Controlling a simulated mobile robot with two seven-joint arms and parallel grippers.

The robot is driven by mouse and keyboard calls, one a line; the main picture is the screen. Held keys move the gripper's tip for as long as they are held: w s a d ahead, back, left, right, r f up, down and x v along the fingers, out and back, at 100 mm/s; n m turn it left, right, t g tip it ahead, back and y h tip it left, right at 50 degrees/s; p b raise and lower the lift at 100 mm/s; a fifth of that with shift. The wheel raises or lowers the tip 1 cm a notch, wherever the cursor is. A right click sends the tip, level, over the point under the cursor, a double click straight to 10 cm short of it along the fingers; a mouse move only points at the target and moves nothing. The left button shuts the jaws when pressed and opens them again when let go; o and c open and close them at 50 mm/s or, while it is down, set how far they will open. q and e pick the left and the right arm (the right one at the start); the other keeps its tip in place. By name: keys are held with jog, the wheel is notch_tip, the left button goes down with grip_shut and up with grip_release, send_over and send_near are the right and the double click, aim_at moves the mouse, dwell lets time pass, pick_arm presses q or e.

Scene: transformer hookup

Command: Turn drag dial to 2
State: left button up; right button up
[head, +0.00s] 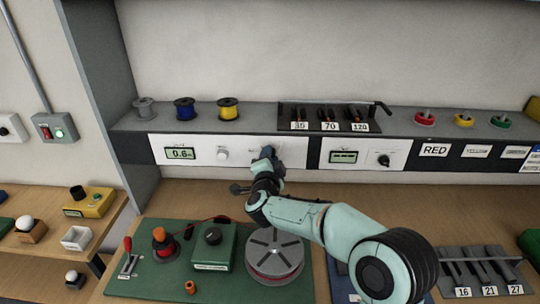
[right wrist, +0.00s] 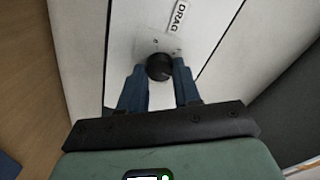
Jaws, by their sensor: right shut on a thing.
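The drag dial (right wrist: 159,66) is a small black round knob on a white panel, below the printed word DRAG (right wrist: 179,16) in the right wrist view. My right gripper (right wrist: 159,88) is shut on the dial, with one blue finger on each side of it. In the head view my right gripper (head: 267,154) reaches up to the white panel (head: 293,150) under the shelf and hides the dial. The dial's pointer and any numbers around it cannot be read. My left gripper is not in view.
On the same panel are a display (head: 182,154) reading about 0.6 and a white knob (head: 222,155). Another panel to the right has a display (head: 343,157) and a black dial (head: 383,160). Spools stand on the shelf above. A green mat (head: 150,279) with devices lies below.

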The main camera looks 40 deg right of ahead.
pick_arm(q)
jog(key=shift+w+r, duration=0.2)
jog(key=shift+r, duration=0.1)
pick_arm(e)
jog(key=shift+n, duration=0.5)
jog(key=o, duration=1.1)
jog(key=shift+c, duration=0.2)
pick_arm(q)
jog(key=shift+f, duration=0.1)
pick_arm(e)
jog(key=shift+s+a, duration=0.1)
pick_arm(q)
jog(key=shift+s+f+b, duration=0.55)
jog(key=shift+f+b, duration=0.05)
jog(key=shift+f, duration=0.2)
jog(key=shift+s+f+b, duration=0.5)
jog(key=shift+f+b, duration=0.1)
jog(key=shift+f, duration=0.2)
pick_arm(e)
jog(key=v, duration=1.3)
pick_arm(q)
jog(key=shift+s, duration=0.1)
pick_arm(e)
jog(key=shift+a, duration=0.1)
